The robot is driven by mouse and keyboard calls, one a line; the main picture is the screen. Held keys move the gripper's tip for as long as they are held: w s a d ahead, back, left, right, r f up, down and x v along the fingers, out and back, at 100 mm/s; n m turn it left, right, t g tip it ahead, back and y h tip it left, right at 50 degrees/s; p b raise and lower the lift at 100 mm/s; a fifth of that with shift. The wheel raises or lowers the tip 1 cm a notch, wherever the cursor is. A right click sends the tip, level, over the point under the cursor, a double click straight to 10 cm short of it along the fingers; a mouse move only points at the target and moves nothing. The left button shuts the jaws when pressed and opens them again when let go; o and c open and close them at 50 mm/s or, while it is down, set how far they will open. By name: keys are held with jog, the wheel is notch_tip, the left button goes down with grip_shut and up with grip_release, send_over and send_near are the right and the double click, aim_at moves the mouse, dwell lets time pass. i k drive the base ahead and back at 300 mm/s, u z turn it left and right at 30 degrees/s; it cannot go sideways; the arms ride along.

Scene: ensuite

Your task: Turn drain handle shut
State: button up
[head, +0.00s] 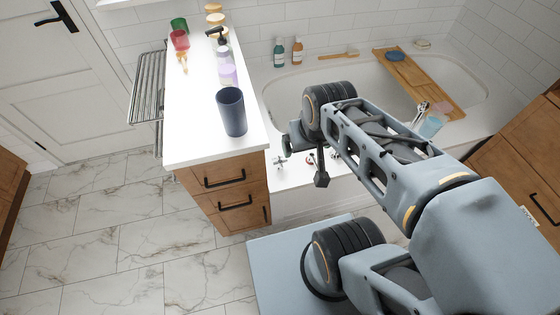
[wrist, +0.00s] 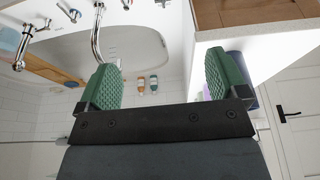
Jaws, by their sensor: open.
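Chrome fittings line the near rim of the bathtub (head: 300,196). In the head view one chrome fitting (head: 280,161) shows just left of my arm, with others partly hidden behind it. In the wrist view, which looks tilted over, a curved chrome spout (wrist: 97,35) shows behind the left finger, with a lever-like fitting (wrist: 27,45) to its left and small chrome knobs (wrist: 70,12) at the top edge. I cannot tell which is the drain handle. My gripper (wrist: 166,82) is open and empty, its green-padded fingers wide apart, touching no fitting that I can see.
A white-topped wooden cabinet (head: 190,145) stands left of the tub, with a dark blue cup (head: 231,111) and bottles on it. A wooden tray (head: 425,85) spans the tub. Bottles (head: 279,53) stand on the far rim. The marble floor (head: 110,230) at left is clear.

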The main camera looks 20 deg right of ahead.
aim_at(280, 166)
jog(key=u, duration=0.05)
jog(key=k, duration=0.4)
jog(key=z, duration=1.2)
jog(key=i, duration=0.85)
jog(key=u, duration=2.1)
